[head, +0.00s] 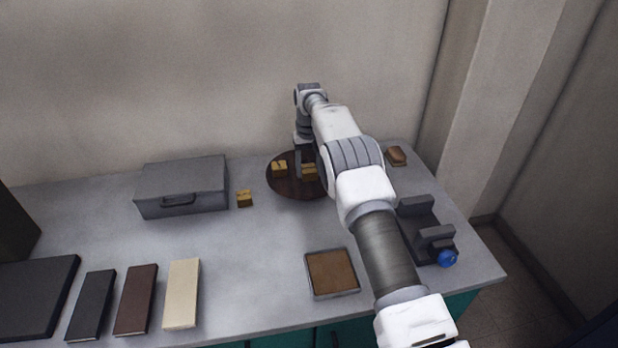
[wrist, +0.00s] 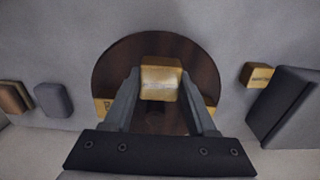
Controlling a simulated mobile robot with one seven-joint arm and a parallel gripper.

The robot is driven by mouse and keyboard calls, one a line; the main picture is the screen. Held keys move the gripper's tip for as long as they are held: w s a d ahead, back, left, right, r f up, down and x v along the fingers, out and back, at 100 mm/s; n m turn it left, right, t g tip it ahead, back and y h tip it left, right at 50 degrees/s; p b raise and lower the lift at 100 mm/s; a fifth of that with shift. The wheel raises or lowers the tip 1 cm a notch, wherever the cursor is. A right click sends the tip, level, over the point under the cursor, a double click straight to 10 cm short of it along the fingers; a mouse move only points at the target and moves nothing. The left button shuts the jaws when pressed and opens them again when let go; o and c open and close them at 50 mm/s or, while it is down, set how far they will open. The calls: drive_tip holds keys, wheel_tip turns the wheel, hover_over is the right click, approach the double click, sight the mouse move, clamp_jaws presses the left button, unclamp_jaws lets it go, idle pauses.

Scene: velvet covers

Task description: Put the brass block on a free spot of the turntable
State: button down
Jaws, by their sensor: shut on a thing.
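My gripper (wrist: 161,86) is shut on a brass block (wrist: 161,79), which sits between its fingers over the dark round turntable (wrist: 115,62). In the head view the held block (head: 309,172) shows low over the turntable (head: 290,190); I cannot tell whether it touches the surface. Another brass block (head: 279,168) stands on the turntable's left side in the head view. In the wrist view, a block (wrist: 102,106) shows at the turntable's left edge, partly behind a finger. My arm hides the turntable's right part in the head view.
A further brass block (head: 245,198) lies on the table beside the grey case (head: 182,186). A brown object (head: 397,156) is at the back right. A square tray (head: 332,273), a dark fixture with a blue knob (head: 447,258) and several book-like slabs (head: 136,300) stand nearer the front.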

sight(309, 178)
drive_tip(key=shift+f, duration=1.7)
drive_tip(key=shift+f, duration=0.15)
drive_tip(key=shift+c, duration=1)
unclamp_jaws()
